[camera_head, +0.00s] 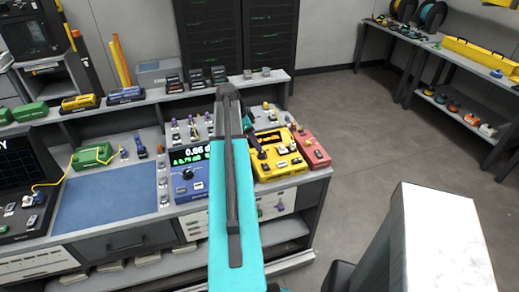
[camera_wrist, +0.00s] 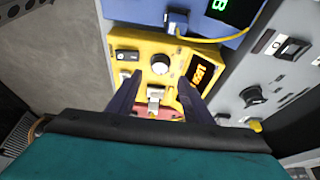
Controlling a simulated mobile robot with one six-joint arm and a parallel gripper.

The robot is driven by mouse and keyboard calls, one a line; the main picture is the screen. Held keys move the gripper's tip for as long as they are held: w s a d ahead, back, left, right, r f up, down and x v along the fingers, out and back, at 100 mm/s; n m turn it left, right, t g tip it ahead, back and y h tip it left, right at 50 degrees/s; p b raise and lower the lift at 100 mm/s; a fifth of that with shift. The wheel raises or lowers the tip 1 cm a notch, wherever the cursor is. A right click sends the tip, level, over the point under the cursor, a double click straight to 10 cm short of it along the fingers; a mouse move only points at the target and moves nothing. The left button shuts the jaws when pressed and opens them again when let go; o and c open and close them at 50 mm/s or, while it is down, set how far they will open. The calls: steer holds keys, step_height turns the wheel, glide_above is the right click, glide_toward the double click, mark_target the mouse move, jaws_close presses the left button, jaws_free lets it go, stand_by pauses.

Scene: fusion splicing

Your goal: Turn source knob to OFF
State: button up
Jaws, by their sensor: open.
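The yellow source box (camera_head: 283,170) stands on the bench between a blue meter and a red box. In the wrist view the yellow box (camera_wrist: 183,52) shows a round pale knob (camera_wrist: 160,65), a dark rocker switch (camera_wrist: 128,57) and a lit orange display (camera_wrist: 203,72). The knob's exact pointer setting is too small to read. My gripper (camera_wrist: 162,82) is open, with its two dark fingers apart over the box and the knob showing just beyond the gap between the tips. In the head view my gripper (camera_head: 262,153) is over the yellow box, partly hidden by my arm.
The blue meter (camera_head: 187,194) with a lit screen sits left of the yellow box, and the red box (camera_head: 313,150) right of it. A grey panel with a black knob (camera_wrist: 254,95) lies to the right in the wrist view.

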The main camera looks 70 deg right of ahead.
mark_target(262, 153)
steer(key=shift+p+x, duration=0.85)
steer(key=shift+x, duration=2.45)
steer(key=c, duration=1.1)
